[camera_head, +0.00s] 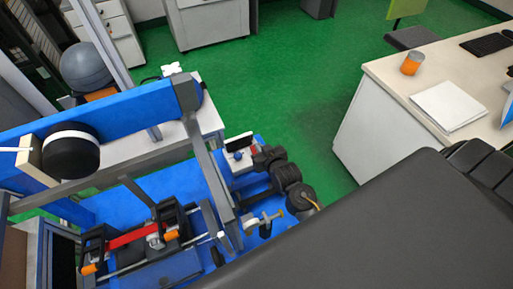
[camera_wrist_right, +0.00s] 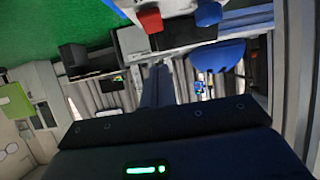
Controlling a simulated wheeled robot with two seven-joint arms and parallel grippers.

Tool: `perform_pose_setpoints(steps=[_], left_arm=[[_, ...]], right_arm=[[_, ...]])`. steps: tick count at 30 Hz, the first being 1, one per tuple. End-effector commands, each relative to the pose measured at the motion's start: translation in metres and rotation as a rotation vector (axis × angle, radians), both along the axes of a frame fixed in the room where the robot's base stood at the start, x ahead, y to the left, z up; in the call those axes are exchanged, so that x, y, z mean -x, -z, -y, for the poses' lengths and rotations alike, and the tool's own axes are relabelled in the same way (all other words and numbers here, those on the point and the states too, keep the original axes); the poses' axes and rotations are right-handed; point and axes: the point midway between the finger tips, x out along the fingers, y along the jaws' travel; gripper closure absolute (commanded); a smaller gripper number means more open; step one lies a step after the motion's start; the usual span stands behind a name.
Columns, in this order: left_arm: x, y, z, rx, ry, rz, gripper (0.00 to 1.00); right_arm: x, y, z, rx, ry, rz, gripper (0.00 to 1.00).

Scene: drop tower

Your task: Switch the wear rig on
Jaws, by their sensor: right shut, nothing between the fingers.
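The wear rig is a blue-framed machine (camera_head: 130,112) filling the left of the head view. On its far right part sits a small white control box (camera_head: 228,163) with a dark panel, a blue knob (camera_head: 238,155) and a red switch part (camera_head: 252,149). In the right wrist view, a red rocker-like piece (camera_wrist_right: 150,20) and a blue knob (camera_wrist_right: 208,13) show at the top edge. My right gripper (camera_wrist_right: 158,85) is shut and empty, apart from the red piece. I cannot tell the switch's position. My left gripper is out of view.
Green floor lies between.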

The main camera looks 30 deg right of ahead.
Motion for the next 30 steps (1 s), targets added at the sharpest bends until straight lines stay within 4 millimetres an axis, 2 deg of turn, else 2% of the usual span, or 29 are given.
perform_pose_setpoints(steps=[3, 6, 12, 25, 28, 30], left_arm=[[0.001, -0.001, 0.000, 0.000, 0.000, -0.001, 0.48], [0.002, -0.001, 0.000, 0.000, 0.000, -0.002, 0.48], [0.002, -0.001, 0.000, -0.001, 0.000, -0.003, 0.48], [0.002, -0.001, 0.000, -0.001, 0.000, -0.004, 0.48], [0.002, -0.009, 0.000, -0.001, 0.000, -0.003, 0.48], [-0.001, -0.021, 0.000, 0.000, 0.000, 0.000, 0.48]], right_arm=[[-0.022, 0.009, 0.002, 0.000, 0.001, 0.000, 1.00], [-0.025, 0.026, 0.002, 0.001, 0.000, -0.002, 1.00], [-0.031, 0.043, 0.002, 0.000, 0.000, -0.001, 1.00], [-0.032, 0.046, 0.002, 0.000, 0.000, 0.000, 1.00], [-0.031, 0.044, 0.007, 0.000, 0.009, -0.016, 1.00], [-0.028, 0.042, 0.016, -0.003, 0.024, -0.049, 1.00]])
